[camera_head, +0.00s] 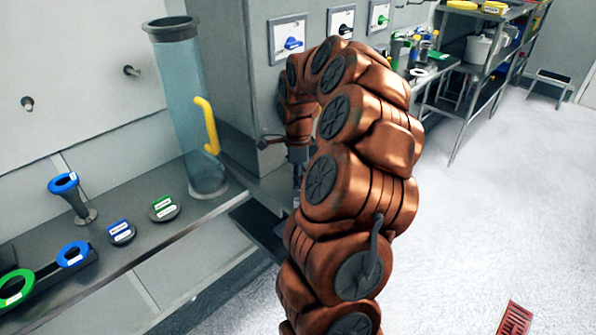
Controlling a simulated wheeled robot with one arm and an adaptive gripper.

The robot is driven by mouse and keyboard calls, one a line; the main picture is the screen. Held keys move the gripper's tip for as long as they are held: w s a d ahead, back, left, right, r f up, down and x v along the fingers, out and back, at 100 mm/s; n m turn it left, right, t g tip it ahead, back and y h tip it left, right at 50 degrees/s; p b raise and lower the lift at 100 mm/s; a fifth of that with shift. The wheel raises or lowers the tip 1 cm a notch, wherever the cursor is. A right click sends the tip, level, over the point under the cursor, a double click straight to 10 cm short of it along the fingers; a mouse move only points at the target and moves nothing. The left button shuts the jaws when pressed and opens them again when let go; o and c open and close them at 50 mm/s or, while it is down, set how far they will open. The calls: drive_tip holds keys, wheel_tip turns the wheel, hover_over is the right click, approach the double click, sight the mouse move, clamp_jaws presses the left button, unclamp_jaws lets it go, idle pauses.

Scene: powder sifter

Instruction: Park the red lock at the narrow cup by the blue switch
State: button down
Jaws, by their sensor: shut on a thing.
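My gripper (297,165) is small in view, beside my brown arm and in front of the grey cabinet. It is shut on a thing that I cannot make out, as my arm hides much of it. I see no red lock for certain. I cannot pick out a narrow cup by either. A narrow flared piece with a blue rim (63,183) stands on the left bench.
A tall clear cylinder (183,100) with a yellow handle (207,125) stands on the bench (165,232). Blue and green lidded pieces lie left of it. A green switch (383,18) is further right. Shelves (483,60) stand behind. The floor at right is mostly clear.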

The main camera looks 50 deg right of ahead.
drive_tip(key=shift+a+f+p, duration=0.1)
drive_tip(key=shift+f+p, duration=0.25)
drive_tip(key=shift+f, duration=1)
drive_tip(key=shift+f+b, duration=0.55)
drive_tip(key=shift+b, duration=0.3)
drive_tip(key=shift+b, duration=1.75)
drive_tip(key=shift+f+b, duration=0.7)
drive_tip(key=shift+f, duration=0.1)
drive_tip(key=c, duration=0.9)
unclamp_jaws()
drive_tip(key=shift+o, duration=0.2)
wheel_tip(320, 180, up, 12)
drive_tip(key=shift+r, duration=0.1)
